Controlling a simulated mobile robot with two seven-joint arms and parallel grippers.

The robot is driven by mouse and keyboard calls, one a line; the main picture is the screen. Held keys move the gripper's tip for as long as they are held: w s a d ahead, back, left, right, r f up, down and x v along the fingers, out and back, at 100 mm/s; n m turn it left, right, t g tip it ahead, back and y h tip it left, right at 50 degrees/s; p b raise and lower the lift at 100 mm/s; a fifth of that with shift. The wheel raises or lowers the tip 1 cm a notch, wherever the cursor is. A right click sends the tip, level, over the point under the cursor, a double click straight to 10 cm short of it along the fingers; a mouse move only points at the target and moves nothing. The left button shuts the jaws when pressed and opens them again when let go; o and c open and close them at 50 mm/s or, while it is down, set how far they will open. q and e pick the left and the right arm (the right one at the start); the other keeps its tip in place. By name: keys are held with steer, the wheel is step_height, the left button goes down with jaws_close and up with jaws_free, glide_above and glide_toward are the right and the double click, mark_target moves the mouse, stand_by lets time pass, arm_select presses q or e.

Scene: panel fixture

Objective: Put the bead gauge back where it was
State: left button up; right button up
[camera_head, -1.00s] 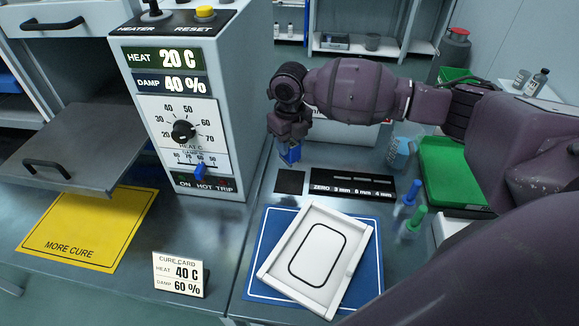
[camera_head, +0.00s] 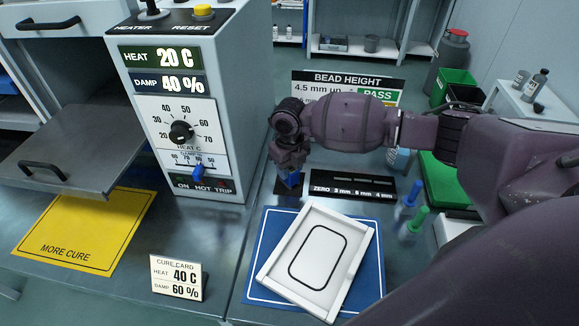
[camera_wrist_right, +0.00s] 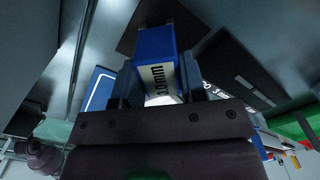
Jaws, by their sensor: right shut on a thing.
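The bead gauge (camera_head: 291,179) is a small blue block. In the right wrist view the gauge (camera_wrist_right: 153,45) has a white label ending in "0mm". My right gripper (camera_head: 289,168) points down and is shut on it, with a finger on each side. The gauge is at the black square pad (camera_head: 282,188), which it partly hides; I cannot tell whether it touches the pad. My left gripper is not in view.
The heater box (camera_head: 190,100) stands left of the gripper. A white framed panel (camera_head: 318,258) lies on a blue mat (camera_head: 263,270) in front. A bead height sign (camera_head: 347,83) stands behind.

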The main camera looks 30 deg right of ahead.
mark_target(290, 167)
steer(key=shift+f, duration=0.1)
steer(key=o, duration=0.6)
steer(key=shift+f, duration=0.1)
steer(key=o, duration=0.4)
steer(key=shift+o, duration=0.2)
step_height(290, 167, up, 12)
steer(key=p, duration=0.1)
steer(key=shift+r, duration=0.25)
